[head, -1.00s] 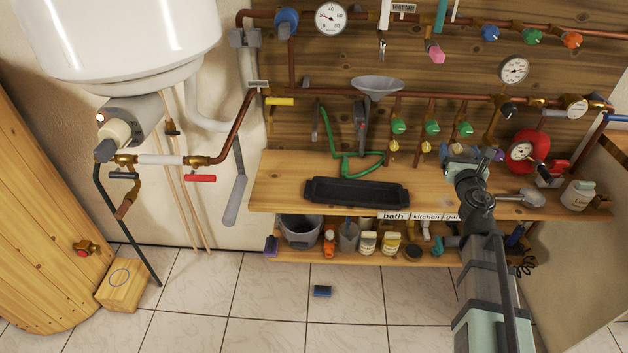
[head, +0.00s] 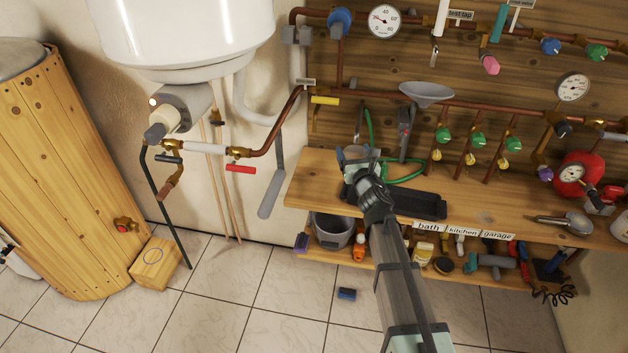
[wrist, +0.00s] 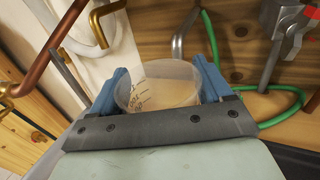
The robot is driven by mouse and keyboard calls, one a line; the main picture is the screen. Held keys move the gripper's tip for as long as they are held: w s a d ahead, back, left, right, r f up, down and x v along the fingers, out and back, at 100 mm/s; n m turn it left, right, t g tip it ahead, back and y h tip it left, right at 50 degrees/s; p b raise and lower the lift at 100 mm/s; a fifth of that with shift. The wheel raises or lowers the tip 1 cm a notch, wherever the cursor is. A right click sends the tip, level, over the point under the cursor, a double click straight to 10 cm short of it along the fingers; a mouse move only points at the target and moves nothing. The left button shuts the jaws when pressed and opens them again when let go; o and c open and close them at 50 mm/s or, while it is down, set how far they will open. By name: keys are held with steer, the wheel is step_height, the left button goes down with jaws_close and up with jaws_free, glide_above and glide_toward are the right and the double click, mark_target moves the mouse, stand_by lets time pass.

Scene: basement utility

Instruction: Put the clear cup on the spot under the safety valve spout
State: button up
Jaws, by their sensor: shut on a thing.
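The clear cup (wrist: 158,94) stands between the two blue fingers of my gripper (wrist: 160,85) in the wrist view, with dark markings on its wall. My gripper is shut on it. In the head view my gripper (head: 357,157) is above the back of the wooden bench, and the cup is hard to make out there. The safety valve (head: 172,158) is brass, under the white boiler at the left, with a copper spout (head: 166,190) angled down. Below it, a blue ring marks the spot (head: 153,256) on top of a wooden block (head: 155,270) on the floor. My gripper is well right of both.
A red-handled lever (head: 240,169), copper pipe and a dark hose (head: 170,220) lie between my gripper and the block. A wooden barrel (head: 65,170) stands left of the block. A black tray (head: 420,205) is on the bench. The tiled floor is mostly clear, with a small blue block (head: 347,293).

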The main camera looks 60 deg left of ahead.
steer(key=s+a+f+n+g, duration=0.1)
steer(key=s+a+f+g, duration=0.15)
steer(key=s+a, duration=0.7)
steer(key=w+a+f+t, duration=0.1)
steer(key=w+a+t, duration=0.1)
steer(key=w+a, duration=0.3)
steer(key=shift+w+a+f+m, duration=0.2)
steer(key=shift+w+a+m, duration=0.15)
steer(key=shift+a, duration=0.55)
steer(key=shift+f, duration=5)
steer(key=shift+f, duration=0.1)
steer(key=o, duration=1.1)
steer(key=shift+f, duration=0.1)
steer(key=shift+o, duration=0.2)
steer(key=shift+r, duration=0.2)
steer(key=v, duration=1.2)
steer(key=shift+w+d+f, duration=0.1)
